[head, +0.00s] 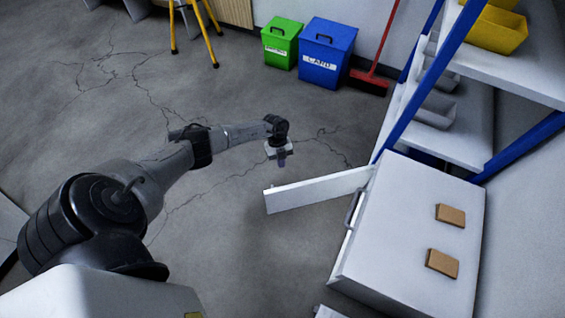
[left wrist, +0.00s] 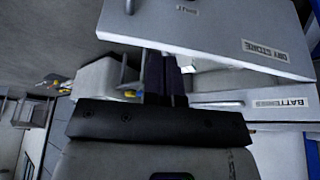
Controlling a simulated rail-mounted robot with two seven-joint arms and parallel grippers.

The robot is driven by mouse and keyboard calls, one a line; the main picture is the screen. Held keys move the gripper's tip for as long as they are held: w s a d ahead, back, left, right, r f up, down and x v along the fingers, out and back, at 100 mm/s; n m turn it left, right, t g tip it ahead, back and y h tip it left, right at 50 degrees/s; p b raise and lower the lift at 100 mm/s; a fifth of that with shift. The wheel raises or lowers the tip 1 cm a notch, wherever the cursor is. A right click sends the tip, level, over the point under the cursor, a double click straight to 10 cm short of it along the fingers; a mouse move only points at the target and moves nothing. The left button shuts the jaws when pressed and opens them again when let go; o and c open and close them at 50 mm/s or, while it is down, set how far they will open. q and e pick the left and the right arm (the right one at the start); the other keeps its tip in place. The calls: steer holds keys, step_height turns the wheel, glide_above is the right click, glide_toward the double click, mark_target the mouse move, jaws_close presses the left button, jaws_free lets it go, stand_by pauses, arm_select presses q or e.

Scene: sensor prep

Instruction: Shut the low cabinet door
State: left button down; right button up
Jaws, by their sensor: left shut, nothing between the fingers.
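The low white cabinet (head: 405,225) stands at the right in the head view. Its door (head: 315,192) is open and sticks out to the left from the cabinet's far front corner. In the left wrist view a pale door panel (left wrist: 215,30) with a "DRY STORE" label fills the top. My left gripper (head: 281,158) is shut and empty, just beyond the door's free end in the head view. Its closed fingers (left wrist: 166,75) reach the panel's lower edge in the wrist view; I cannot tell whether they touch. My right gripper is not in view.
Two brown boxes (head: 450,215) (head: 442,263) lie on the cabinet. A blue-framed shelf (head: 425,60) stands behind it. A green bin (head: 281,43), a blue bin (head: 325,52) and a red broom (head: 370,80) are by the back wall. The cracked floor left of the door is clear.

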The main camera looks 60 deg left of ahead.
mark_target(287, 187)
arm_select(q)
steer(key=shift+s+d+f+b, duration=0.3)
steer(key=shift+d+f+b, duration=0.4)
steer(key=shift+d+f, duration=0.4)
steer(key=shift+s+d+f+b, duration=0.25)
steer(key=shift+d+f+b, duration=0.4)
steer(key=shift+d+f, duration=0.4)
steer(key=shift+s+d+f+b, duration=0.3)
steer(key=shift+d+f+b, duration=0.4)
steer(key=shift+d+f, duration=0.4)
